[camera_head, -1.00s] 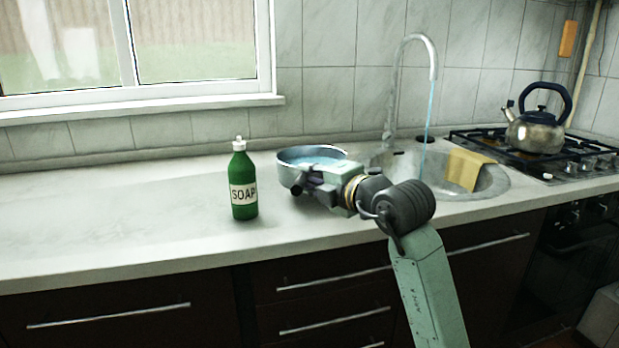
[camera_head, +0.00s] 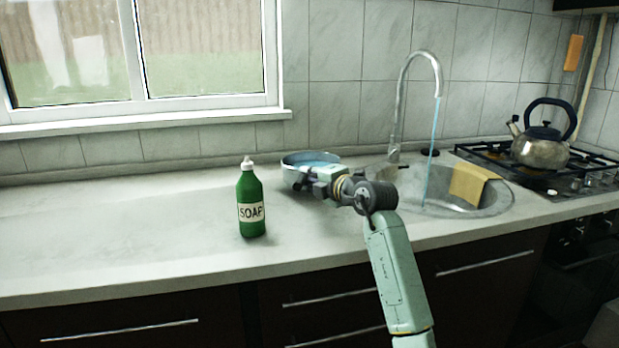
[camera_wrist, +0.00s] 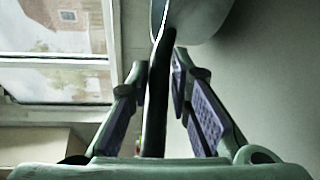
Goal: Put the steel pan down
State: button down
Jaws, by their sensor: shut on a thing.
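The steel pan (camera_head: 291,171), with bluish water in it, is over the back of the counter (camera_head: 120,240), between the soap bottle and the sink. I cannot tell whether its base touches the counter. My gripper (camera_head: 312,185) is at the pan's near side, shut on its handle. In the wrist view, the dark handle (camera_wrist: 157,95) runs between the two fingers of my gripper (camera_wrist: 160,66), and part of the pan's pale body (camera_wrist: 198,16) shows at the top. The pan's base is partly hidden by my gripper in the head view.
A green soap bottle (camera_head: 250,208) stands left of the pan, nearer the front. The sink (camera_head: 470,205), with a yellow cloth (camera_head: 468,184) on its rim and running water, is to the right. A kettle (camera_head: 540,148) stands on the stove. The counter left of the bottle is clear.

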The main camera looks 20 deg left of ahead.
jog(key=shift+f, duration=1.3)
jog(key=c, duration=1.8)
grip_release()
jog(key=shift+f, duration=0.25)
jog(key=o, duration=0.3)
jog(key=shift+o, duration=0.2)
jog(key=shift+s, duration=0.1)
jog(key=b+v, duration=0.1)
jog(key=v, duration=1.1)
jog(key=shift+b, duration=0.35)
